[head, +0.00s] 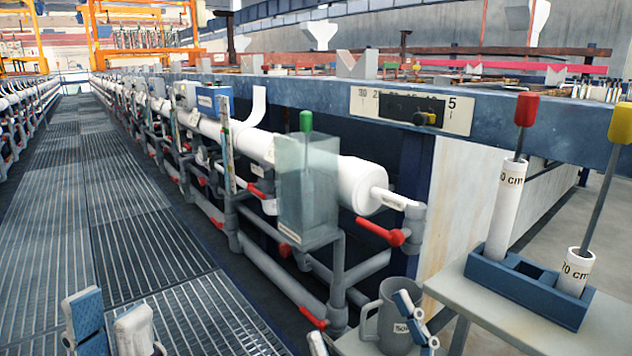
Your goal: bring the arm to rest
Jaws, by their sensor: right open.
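My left gripper (110,312) shows at the bottom left, over the grated walkway. Its two fingers stand close side by side with a narrow gap, and I see nothing held between them; the picture does not settle whether it is open. My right gripper (360,318) shows at the bottom centre. Its fingers are spread wide, one at the left edge of the small table and one in front of the grey mug (372,327). The mug appears between or behind these fingers, and I cannot tell whether they touch it. The rest of both arms is out of view.
A blue holder (530,301) on the grey table (455,290) carries white tubes with red-handled (526,110) and yellow-handled (620,124) tools. The walkway (100,220) at left is free.

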